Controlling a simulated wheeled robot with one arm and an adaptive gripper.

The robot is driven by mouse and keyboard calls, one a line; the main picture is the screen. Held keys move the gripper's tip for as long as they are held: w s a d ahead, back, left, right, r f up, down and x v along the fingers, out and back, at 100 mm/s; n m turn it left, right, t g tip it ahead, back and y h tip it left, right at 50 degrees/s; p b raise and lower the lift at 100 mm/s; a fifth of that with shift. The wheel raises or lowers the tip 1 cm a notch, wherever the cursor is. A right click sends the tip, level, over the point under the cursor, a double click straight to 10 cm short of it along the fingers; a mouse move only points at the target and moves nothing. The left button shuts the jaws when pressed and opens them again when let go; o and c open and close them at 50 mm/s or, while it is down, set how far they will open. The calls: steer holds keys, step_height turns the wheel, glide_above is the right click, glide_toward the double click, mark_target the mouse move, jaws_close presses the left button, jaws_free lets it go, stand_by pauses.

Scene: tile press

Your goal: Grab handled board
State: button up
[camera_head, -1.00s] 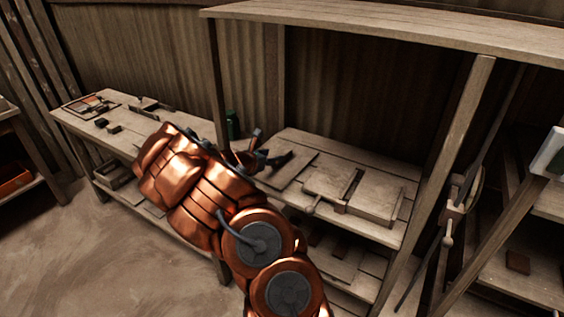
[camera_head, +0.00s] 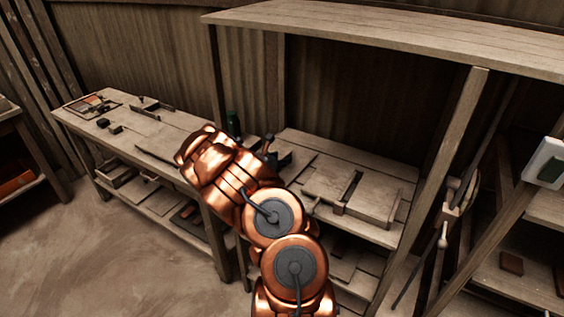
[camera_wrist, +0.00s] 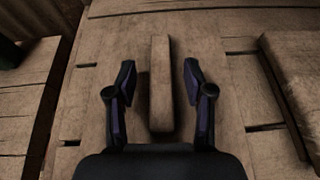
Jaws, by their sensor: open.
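The handled board appears in the wrist view as a wide, pale wooden board (camera_wrist: 225,110), with a raised wooden bar as its handle (camera_wrist: 160,60) running lengthwise. My gripper (camera_wrist: 159,72) is open, with one dark finger on each side of the handle. Gaps show between the handle and both fingers; I cannot tell how far the fingertips are above the board. In the head view my gripper (camera_head: 280,157) is over the right-hand bench, mostly behind my copper arm. The handle is hidden there.
A thick wooden block (camera_wrist: 295,70) lies right of the board; in the head view a wooden press assembly (camera_head: 350,188) stands there. A green bottle (camera_head: 233,122) stands behind my arm. The left bench (camera_head: 165,128) holds small tools. A shelf (camera_head: 400,30) spans above.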

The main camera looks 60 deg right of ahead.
steer(key=shift+d+f, duration=0.15)
steer(key=shift+d, duration=0.3)
jaws_close()
stand_by(0.4)
